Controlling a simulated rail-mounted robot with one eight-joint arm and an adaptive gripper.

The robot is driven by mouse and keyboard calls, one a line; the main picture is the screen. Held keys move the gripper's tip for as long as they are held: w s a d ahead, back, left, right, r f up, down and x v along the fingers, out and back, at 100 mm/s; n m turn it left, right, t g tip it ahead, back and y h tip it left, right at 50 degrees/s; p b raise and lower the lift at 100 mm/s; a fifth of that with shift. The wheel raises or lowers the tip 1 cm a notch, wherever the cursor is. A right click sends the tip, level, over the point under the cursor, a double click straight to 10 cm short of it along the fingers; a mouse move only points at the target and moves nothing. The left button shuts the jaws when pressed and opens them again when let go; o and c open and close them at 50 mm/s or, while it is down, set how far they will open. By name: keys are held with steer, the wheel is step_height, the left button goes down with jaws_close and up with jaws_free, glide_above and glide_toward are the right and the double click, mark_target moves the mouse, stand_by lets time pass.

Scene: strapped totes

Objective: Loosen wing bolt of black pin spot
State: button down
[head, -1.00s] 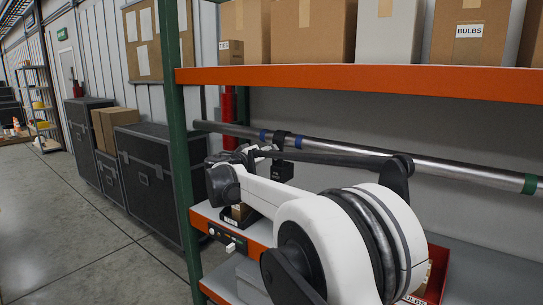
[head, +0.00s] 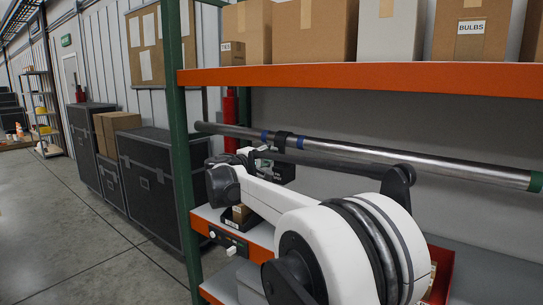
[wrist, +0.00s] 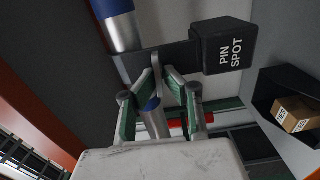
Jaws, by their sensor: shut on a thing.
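The black pin spot (wrist: 222,46), a small box lettered PIN SPOT, is at the upper right in the wrist view. Its black clamp (wrist: 183,54) sits by the silver pipe (wrist: 122,34). The grey wing bolt (wrist: 156,67) stands out from the clamp. My gripper (wrist: 161,79) has its green-padded fingers shut on the wing bolt, one finger on each side. In the head view, my gripper (head: 262,152) is at the clamp (head: 283,138), partly hidden, and the pin spot (head: 284,173) hangs below the pipe (head: 330,150).
The orange-edged upper shelf (head: 360,77) with cartons runs above the pipe. A green post (head: 178,140) stands left of my arm. A carton in a dark bin (wrist: 297,114) and a red bin (head: 440,275) are on the lower shelf. Dark cases (head: 155,180) stand along the wall.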

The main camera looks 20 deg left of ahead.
steer(key=shift+n, duration=0.4)
steer(key=c, duration=1.9)
jaws_free()
steer(key=v, duration=1.2)
